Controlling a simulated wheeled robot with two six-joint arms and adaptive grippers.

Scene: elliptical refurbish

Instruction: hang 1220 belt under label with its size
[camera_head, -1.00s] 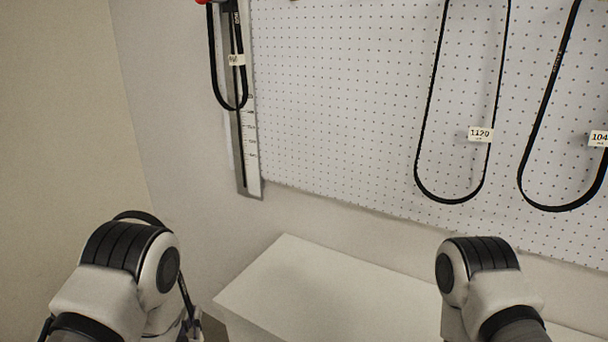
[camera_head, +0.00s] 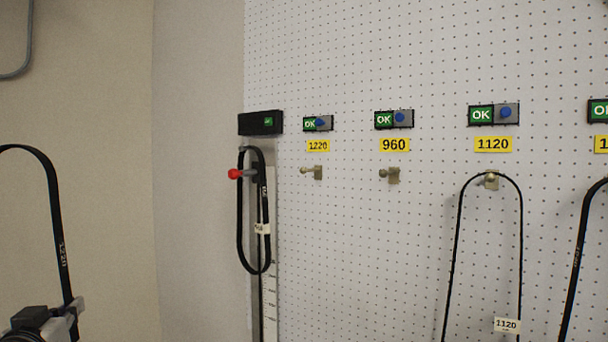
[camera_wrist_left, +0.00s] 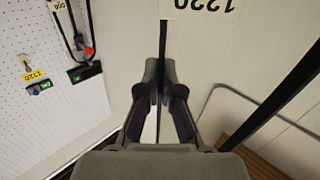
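The 1220 belt, a black loop (camera_head: 52,185), rises at the left edge of the head view, marked 1220 along its strand. My left gripper (camera_head: 70,312) is at the bottom left and shut on it; in the left wrist view its fingers (camera_wrist_left: 161,98) pinch a black strand. A white tag (camera_wrist_left: 200,7) with upside-down 1220 print shows above the fingers. The yellow 1220 label (camera_head: 318,146) is on the pegboard, right of the gripper, with an empty hook (camera_head: 313,172) below it. My right gripper is out of view.
A measuring stand (camera_head: 270,290) with a red knob (camera_head: 235,174) holds another black belt (camera_head: 240,220), left of the 1220 hook. The 960 label (camera_head: 395,145) has an empty hook (camera_head: 390,175). A belt (camera_head: 457,240) hangs under the 1120 label (camera_head: 493,144).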

